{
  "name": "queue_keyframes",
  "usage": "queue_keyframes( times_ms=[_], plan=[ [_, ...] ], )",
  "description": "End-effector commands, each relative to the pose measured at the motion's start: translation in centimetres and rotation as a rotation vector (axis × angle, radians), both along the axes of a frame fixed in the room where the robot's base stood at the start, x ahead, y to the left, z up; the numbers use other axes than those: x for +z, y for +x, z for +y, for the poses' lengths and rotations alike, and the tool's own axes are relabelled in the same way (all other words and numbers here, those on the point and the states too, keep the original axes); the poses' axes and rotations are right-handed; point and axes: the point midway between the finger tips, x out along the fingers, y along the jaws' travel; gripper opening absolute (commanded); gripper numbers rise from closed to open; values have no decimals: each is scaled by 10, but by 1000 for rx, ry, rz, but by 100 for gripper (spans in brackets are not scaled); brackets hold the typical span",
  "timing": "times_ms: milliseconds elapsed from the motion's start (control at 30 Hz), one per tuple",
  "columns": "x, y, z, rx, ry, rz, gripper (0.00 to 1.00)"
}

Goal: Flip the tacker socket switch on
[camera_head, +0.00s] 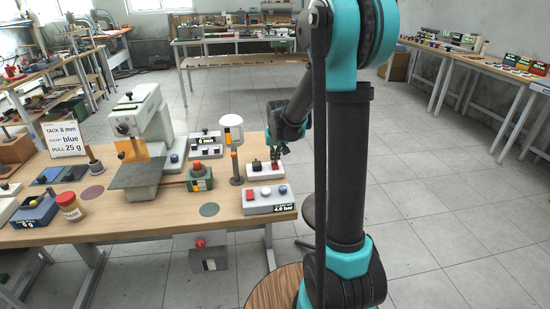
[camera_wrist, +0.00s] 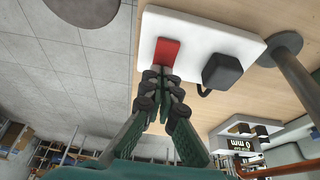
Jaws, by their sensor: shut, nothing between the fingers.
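The socket is a white plate with a red rocker switch and a black plug. In the head view the white socket (camera_head: 250,173) sits at the right end of the bench, with its red switch (camera_head: 275,166) on the right and the black plug (camera_head: 257,166) on the left. My gripper (camera_head: 280,150) is just above and behind the switch. In the wrist view the socket (camera_wrist: 195,35) fills the upper middle. My shut, empty gripper (camera_wrist: 165,69) has its tips at the lower edge of the red switch (camera_wrist: 167,50). I cannot tell if they touch. The black plug (camera_wrist: 222,70) is close beside.
The white tacker (camera_head: 148,115) stands left of the socket. A lamp-topped post (camera_head: 237,165) is beside the socket, and a grey box with a "4.0 bar" display (camera_head: 268,200) is in front. A sign (camera_head: 63,139) stands far left. Open floor lies right of the bench.

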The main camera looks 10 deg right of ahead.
Motion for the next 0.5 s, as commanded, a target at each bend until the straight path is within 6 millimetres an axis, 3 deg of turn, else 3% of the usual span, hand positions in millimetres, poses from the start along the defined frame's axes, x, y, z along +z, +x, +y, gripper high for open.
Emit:
queue_keyframes(
  times_ms=[500],
  plan=[
    [-7,6,0,-1,0,101,0]
  ],
)
